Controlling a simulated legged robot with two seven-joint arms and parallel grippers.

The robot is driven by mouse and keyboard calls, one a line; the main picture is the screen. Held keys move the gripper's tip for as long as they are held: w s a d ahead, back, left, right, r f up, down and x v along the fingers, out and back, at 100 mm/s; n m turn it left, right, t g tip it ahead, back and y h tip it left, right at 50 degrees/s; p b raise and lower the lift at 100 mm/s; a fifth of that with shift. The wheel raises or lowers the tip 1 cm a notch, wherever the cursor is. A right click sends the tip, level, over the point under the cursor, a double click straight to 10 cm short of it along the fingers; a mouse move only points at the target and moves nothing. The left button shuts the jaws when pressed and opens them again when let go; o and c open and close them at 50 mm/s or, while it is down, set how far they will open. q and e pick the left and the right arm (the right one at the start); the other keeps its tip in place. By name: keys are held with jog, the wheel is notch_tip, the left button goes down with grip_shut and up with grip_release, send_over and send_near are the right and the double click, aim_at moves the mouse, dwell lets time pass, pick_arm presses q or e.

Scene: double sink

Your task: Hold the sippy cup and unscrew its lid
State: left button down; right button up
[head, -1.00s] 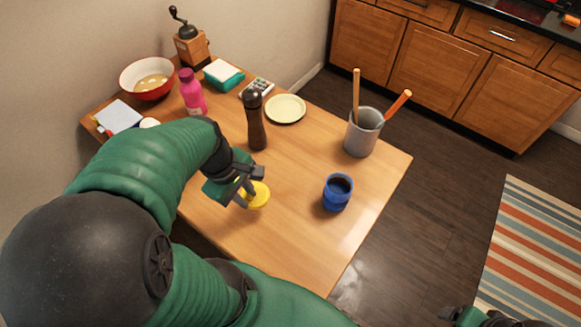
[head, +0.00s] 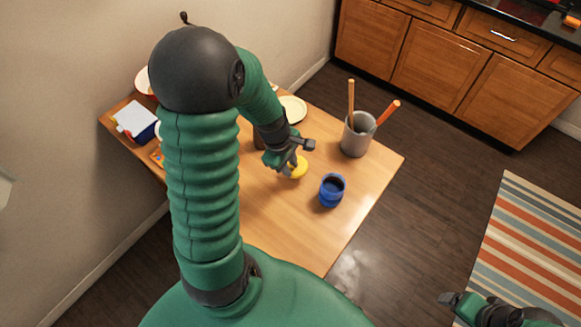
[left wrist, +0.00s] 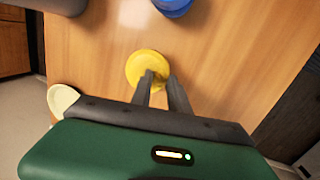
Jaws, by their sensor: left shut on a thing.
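The blue sippy cup (head: 332,191) stands upright and uncovered on the wooden table, its dark inside showing. The yellow lid (head: 298,168) is apart from the cup, just to its upper left. My left gripper (head: 292,165) is shut on the lid at or just above the tabletop; the exact height is hard to tell. In the left wrist view the lid (left wrist: 148,68) is at the fingertips and the cup (left wrist: 172,5) shows at the top edge. My right gripper (head: 450,300) is at the lower right, away from the table; its fingers are unclear.
A grey utensil pot (head: 356,136) with wooden handles stands behind the cup. A cream plate (head: 293,108) lies farther back. My left arm hides much of the table's left side. The table's right front part is clear. A striped rug (head: 530,245) lies on the floor.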

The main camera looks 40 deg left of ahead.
pick_arm(q)
jog(key=shift+w+f, duration=0.1)
jog(key=shift+w, duration=0.15)
jog(key=f, duration=0.3)
jog(key=shift+a+f, duration=0.25)
jog(key=shift+a, duration=0.25)
jog(key=c, duration=1.5)
grip_release()
jog(key=shift+o, duration=1.1)
jog(key=shift+d, duration=0.4)
